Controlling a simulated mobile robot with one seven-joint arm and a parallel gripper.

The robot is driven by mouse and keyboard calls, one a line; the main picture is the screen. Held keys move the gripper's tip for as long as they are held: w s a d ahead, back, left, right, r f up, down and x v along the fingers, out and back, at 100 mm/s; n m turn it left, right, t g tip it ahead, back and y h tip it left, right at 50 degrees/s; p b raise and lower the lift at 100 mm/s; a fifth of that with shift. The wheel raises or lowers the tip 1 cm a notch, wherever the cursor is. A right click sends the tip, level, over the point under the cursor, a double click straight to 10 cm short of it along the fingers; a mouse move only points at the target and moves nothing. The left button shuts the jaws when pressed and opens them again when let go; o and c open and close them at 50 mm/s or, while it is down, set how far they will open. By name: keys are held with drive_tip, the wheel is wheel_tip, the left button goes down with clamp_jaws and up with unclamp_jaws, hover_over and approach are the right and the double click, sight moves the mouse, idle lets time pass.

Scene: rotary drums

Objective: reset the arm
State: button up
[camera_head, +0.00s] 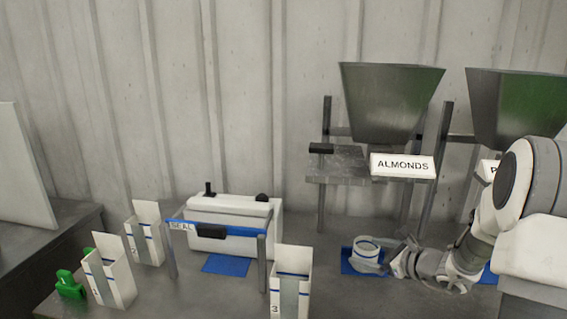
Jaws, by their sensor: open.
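My gripper (397,259) is at the end of my white and grey arm, which reaches in from the right. It is low over the grey table, right beside a white cup (367,246) with a blue band. The jaws are open. The cup stands upright on a blue mat (347,262) below the almonds hopper. Whether the fingers touch the cup or stand around it cannot be told from this view.
The almonds hopper (390,100) and a second hopper (510,105) stand above my arm on dark posts. A white sealer (230,222) with a blue frame stands mid-table. White cartons (290,280) and a green object (70,285) are left and front.

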drive_tip(key=s+a+r+n+g+y+p, duration=0.1)
drive_tip(key=s+a+r+n+g, duration=0.2)
drive_tip(key=s+a+r+n, duration=0.35)
drive_tip(key=s+a+r+n+g, duration=0.3)
drive_tip(key=s+a+r+n, duration=0.1)
drive_tip(key=s+a+n, duration=0.45)
drive_tip(key=s+d+r+n+h+p, duration=0.1)
drive_tip(key=s+d+r+n+h, duration=0.1)
drive_tip(key=s+n, duration=0.4)
drive_tip(key=s+d+r+n+h+p, duration=0.2)
drive_tip(key=s+r+n+h, duration=0.2)
drive_tip(key=s, duration=0.5)
drive_tip(key=n+h, duration=0.1)
drive_tip(key=n, duration=0.1)
drive_tip(key=shift+s+r+n+h, duration=0.2)
drive_tip(key=shift+s+n+h, duration=0.1)
